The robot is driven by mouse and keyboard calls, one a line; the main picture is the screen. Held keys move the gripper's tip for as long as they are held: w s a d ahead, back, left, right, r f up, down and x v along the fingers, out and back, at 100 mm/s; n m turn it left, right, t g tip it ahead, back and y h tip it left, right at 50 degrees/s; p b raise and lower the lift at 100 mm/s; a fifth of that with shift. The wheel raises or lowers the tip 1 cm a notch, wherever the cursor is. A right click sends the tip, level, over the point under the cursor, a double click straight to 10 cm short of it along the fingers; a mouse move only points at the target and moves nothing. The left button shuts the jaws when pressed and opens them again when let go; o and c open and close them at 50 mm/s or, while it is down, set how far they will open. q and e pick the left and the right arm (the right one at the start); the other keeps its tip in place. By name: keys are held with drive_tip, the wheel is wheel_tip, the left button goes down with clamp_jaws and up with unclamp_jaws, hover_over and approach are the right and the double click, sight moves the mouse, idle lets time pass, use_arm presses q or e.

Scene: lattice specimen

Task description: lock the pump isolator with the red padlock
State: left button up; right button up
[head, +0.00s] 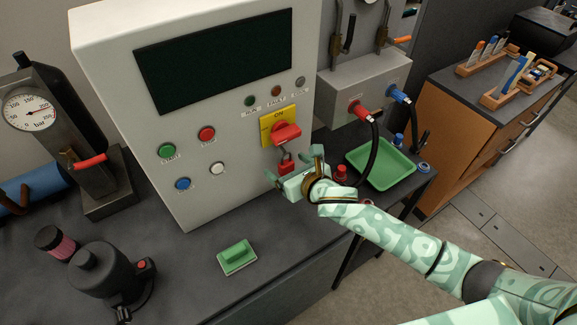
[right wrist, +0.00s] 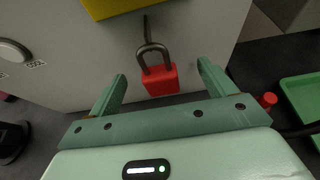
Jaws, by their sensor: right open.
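The pump isolator is a yellow plate (head: 266,124) marked ON with a red handle (head: 286,133) on the white cabinet. The plate's lower edge shows in the right wrist view (right wrist: 115,6). The red padlock (head: 286,167) hangs just below the plate, its dark shackle on a thin hook or pin on the cabinet face. It also shows in the right wrist view (right wrist: 160,81); I cannot tell whether its shackle is locked. My right gripper (head: 294,165) is open, its fingers on either side of the padlock with clear gaps. My left gripper is not in view.
The white cabinet (head: 225,188) carries several buttons and a dark screen. A green tray (head: 366,173) and a red-capped item (head: 341,172) lie right of my gripper. A black hose (head: 375,150) hangs nearby.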

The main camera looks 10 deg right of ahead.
sight(289, 167)
drive_tip(key=shift+p+v, duration=0.85)
drive_tip(key=shift+v, duration=0.05)
drive_tip(key=shift+p+v, duration=1.15)
drive_tip(key=shift+v, duration=0.5)
drive_tip(key=shift+s, duration=0.1)
drive_tip(key=p+v, duration=0.1)
drive_tip(key=v, duration=1.5)
drive_tip(key=shift+d, duration=0.15)
drive_tip(key=shift+f, duration=0.1)
